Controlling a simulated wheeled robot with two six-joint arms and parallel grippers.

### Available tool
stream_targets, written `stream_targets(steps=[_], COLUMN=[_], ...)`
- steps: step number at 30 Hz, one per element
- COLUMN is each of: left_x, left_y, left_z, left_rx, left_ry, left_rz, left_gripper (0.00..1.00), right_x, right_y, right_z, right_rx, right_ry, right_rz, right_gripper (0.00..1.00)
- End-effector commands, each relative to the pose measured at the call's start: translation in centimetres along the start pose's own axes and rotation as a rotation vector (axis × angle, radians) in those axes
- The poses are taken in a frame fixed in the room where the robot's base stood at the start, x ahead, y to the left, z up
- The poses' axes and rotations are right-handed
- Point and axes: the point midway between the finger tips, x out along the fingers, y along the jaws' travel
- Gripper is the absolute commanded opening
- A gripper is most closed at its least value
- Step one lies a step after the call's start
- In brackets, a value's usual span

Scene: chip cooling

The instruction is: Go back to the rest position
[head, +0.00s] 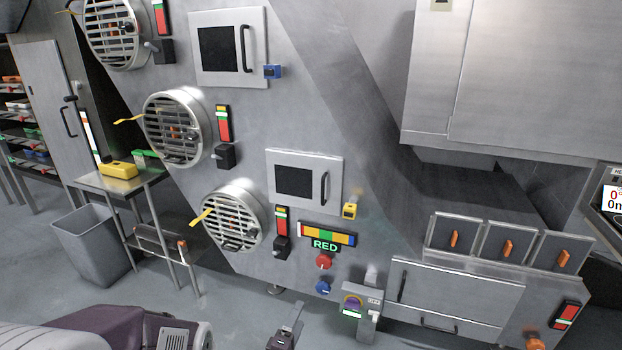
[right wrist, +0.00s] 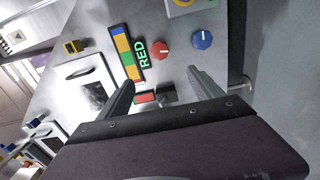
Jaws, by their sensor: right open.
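My right gripper (right wrist: 162,80) is open and empty in the right wrist view. Its two grey fingers stand apart and point toward the machine's sloping front panel. Between them I see a small red light strip (right wrist: 145,98) and a black box behind. The gripper appears apart from the panel. In the head view, a grey finger part of my right gripper (head: 286,331) shows at the bottom edge, and the rest is cut off. Purple and grey parts of my body fill the bottom left. My left gripper is not in view.
The panel carries a RED display (head: 326,244), a red knob (head: 324,262), a blue knob (head: 323,287), a purple-dial box (head: 353,304) and round vents (head: 232,219). A side table (head: 90,182) and grey bin (head: 88,247) stand left. Orange-handled compartments (head: 455,238) are at right.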

Motion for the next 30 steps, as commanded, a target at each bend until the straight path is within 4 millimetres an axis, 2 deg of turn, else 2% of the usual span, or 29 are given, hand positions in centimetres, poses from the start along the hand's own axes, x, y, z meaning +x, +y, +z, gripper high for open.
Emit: stream_targets(steps=[5, 10, 16, 20, 23, 26, 27, 28, 29, 30], left_x=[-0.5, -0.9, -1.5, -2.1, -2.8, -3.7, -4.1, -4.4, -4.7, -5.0], left_y=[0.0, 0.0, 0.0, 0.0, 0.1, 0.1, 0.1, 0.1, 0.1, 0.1], left_z=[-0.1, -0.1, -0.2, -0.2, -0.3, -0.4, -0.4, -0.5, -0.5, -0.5], left_rx=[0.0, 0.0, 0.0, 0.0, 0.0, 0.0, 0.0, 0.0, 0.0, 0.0], left_ry=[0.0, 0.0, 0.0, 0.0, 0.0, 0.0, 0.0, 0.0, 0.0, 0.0], left_rz=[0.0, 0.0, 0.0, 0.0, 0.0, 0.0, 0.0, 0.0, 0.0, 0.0], left_gripper=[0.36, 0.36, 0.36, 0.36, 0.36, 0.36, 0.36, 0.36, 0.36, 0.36], right_x=[2.1, 4.4, 7.9, 10.3, 11.9, 12.2, 11.4, 10.5, 9.2, 7.1], right_y=[1.9, 5.3, 11.4, 16.1, 20.3, 24.4, 25.5, 26.1, 26.5, 26.6], right_z=[1.3, 2.0, 4.3, 7.9, 12.9, 20.7, 24.3, 27.0, 29.6, 32.5], right_rx=[0.025, 0.08, 0.157, 0.214, 0.277, 0.35, 0.381, 0.404, 0.429, 0.47], right_ry=[-0.049, -0.097, -0.179, -0.283, -0.416, -0.619, -0.713, -0.786, -0.857, -0.944], right_rz=[0.011, 0.037, 0.077, 0.095, 0.085, 0.015, -0.037, -0.086, -0.143, -0.228], right_gripper=[0.75, 0.75, 0.75, 0.75, 0.75, 0.75, 0.75, 0.75, 0.75, 0.75])
